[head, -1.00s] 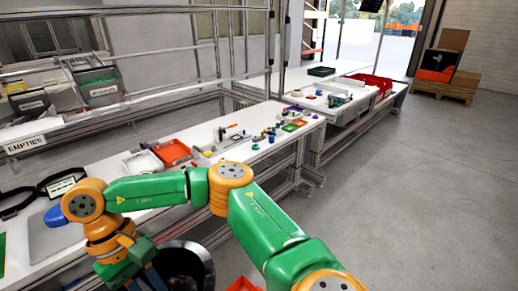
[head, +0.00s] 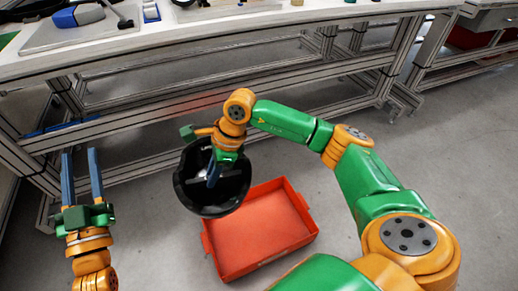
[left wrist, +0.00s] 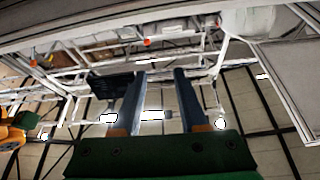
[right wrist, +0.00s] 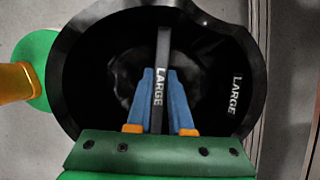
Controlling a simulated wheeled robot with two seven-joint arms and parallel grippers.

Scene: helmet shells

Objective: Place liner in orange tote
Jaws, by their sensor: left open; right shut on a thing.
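The black liner (head: 228,195) is a bowl-like shell, held over the left back part of the orange tote (head: 309,231) in the head view. My right gripper (head: 214,175) reaches into it. In the right wrist view the liner (right wrist: 225,60) shows the word LARGE, and the right gripper (right wrist: 160,75) is shut on its central strap. The tote stands on the floor and its visible inside is empty; the liner hides its back left corner. My left gripper (head: 80,160) is open and empty, left of the liner, with its fingers pointing at the bench.
A white-topped bench (head: 240,40) on a metal frame runs along the back. A blue item (head: 78,16) lies on a grey board at its left end. Open grey floor (head: 460,170) lies to the right of the tote.

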